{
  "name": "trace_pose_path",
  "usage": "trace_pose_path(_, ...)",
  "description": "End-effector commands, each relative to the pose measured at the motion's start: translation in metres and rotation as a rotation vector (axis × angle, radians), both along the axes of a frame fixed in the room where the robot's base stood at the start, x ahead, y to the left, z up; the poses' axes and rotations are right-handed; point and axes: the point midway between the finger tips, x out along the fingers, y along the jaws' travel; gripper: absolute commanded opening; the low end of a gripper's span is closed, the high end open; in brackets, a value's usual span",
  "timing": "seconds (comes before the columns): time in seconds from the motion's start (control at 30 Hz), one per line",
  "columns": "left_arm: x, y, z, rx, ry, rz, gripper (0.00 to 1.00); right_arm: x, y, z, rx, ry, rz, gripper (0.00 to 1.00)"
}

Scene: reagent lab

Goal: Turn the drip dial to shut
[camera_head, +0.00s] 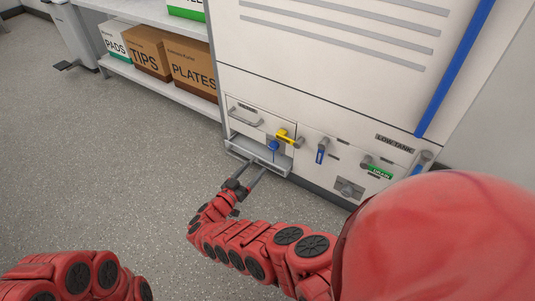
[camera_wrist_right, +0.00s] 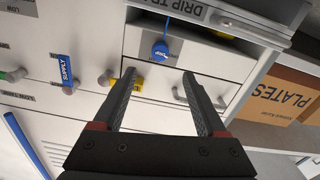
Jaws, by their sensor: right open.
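The drip dial (camera_head: 273,146) is a small blue knob on the lower front of the white cabinet, just above the drip tray (camera_wrist_right: 240,27). In the right wrist view the dial (camera_wrist_right: 160,49) shows as a round blue knob with a blue tab and small lettering. My right gripper (camera_head: 257,168) is open and empty in front of the tray. In the right wrist view its fingers (camera_wrist_right: 158,74) are apart, with the dial beyond the gap between their tips; I see no contact. My left gripper is not in view; only my left arm shows at bottom left.
A yellow handle (camera_head: 286,136) sits close beside the dial. A blue supply handle (camera_head: 320,156) and a green drain handle (camera_head: 379,172) are further right. A drawer handle (camera_head: 244,117) is to the left. Boxes stand on the shelf (camera_head: 170,95). The floor at left is clear.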

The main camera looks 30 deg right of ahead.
Motion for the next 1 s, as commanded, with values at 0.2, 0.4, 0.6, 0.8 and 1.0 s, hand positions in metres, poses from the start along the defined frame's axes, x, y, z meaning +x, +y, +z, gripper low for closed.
trace_pose_path(0.2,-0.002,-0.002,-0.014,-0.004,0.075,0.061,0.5,0.021,-0.05,-0.002,-0.002,-0.002,-0.001,0.74)
trace_pose_path(0.4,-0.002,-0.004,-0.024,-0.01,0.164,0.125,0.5,0.034,-0.082,-0.003,-0.002,-0.002,-0.001,0.74)
trace_pose_path(0.6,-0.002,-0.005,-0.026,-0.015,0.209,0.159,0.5,0.041,-0.096,-0.001,0.001,-0.003,0.004,0.74)
trace_pose_path(0.8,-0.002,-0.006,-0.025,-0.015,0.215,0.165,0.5,0.042,-0.098,0.0,0.0,-0.002,0.003,0.74)
trace_pose_path(1.0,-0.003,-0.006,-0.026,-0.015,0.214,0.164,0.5,0.042,-0.098,0.0,0.0,-0.002,0.003,0.54)
